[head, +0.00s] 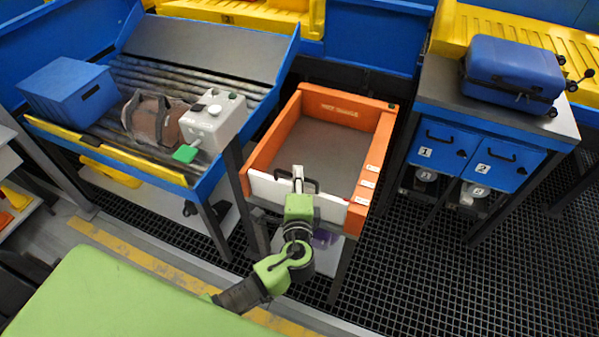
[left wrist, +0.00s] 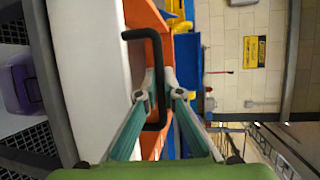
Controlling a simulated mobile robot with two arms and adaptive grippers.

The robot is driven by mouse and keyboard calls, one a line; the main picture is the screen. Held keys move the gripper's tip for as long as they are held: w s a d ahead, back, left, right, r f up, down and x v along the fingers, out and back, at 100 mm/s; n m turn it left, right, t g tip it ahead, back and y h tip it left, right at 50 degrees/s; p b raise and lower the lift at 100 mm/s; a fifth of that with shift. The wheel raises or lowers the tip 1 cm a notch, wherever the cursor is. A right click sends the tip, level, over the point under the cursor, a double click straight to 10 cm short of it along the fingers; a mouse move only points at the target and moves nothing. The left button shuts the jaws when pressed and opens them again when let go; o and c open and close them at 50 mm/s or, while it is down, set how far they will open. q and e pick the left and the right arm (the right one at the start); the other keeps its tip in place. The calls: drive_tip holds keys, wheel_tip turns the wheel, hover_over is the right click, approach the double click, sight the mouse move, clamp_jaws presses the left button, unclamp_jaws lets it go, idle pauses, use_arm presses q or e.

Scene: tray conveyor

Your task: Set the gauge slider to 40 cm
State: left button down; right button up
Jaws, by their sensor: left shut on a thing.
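The gauge is an orange open-topped frame (head: 255,150) with a grey floor, in the middle of the head view. Its slider is a white upright plate (head: 331,209) across the near end, with a black bar handle (head: 313,182) on top. The slider's white face (left wrist: 88,75) and the handle (left wrist: 152,36) also show in the left wrist view. My left gripper (head: 298,178) is at the handle, its fingers (left wrist: 158,94) on both sides of the bar, shut on it. Small white labels (head: 368,184) sit on the right rim; their numbers are too small to read. My right gripper is out of view.
Left of the gauge, a roller conveyor (head: 140,75) carries a blue box (head: 68,92), a brown bag (head: 150,118) and a grey device with a green tab (head: 212,122). On the right, a blue suitcase (head: 512,72) lies on a cabinet (head: 440,100). The gauge's inside is empty.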

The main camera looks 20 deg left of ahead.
use_arm(q)
drive_tip(key=c, duration=2.2)
unclamp_jaws()
drive_tip(key=shift+s+f, duration=0.2)
drive_tip(key=shift+f, duration=0.05)
drive_tip(key=shift+o, duration=0.2)
drive_tip(key=shift+s+r, duration=0.1)
drive_tip(key=shift+r, duration=0.1)
drive_tip(key=v, duration=1.2)
drive_tip(key=s+a+f+g+h, duration=0.1)
drive_tip(key=s+f+g, duration=0.15)
drive_tip(key=f, duration=0.75)
drive_tip(key=s+a+f+n+g+h, duration=0.1)
drive_tip(key=s+f+g, duration=0.15)
drive_tip(key=f, duration=0.75)
drive_tip(key=s+a+f+g+h, duration=0.1)
drive_tip(key=s+f+g, duration=0.15)
drive_tip(key=f, duration=0.65)
drive_tip(key=s+a+f+n+g+h, duration=0.1)
drive_tip(key=s+f+n, duration=0.4)
drive_tip(key=s+f, duration=0.5)
drive_tip(key=s+a+f+n+g+h+b, duration=0.1)
drive_tip(key=s+a+f+n+g, duration=0.2)
drive_tip(key=s+f, duration=0.8)
drive_tip(key=s+n+g, duration=0.2)
drive_tip(key=s+n, duration=0.1)
drive_tip(key=s, duration=0.5)
drive_tip(key=shift+a+f+h, duration=0.35)
drive_tip(key=shift+a+h, duration=0.05)
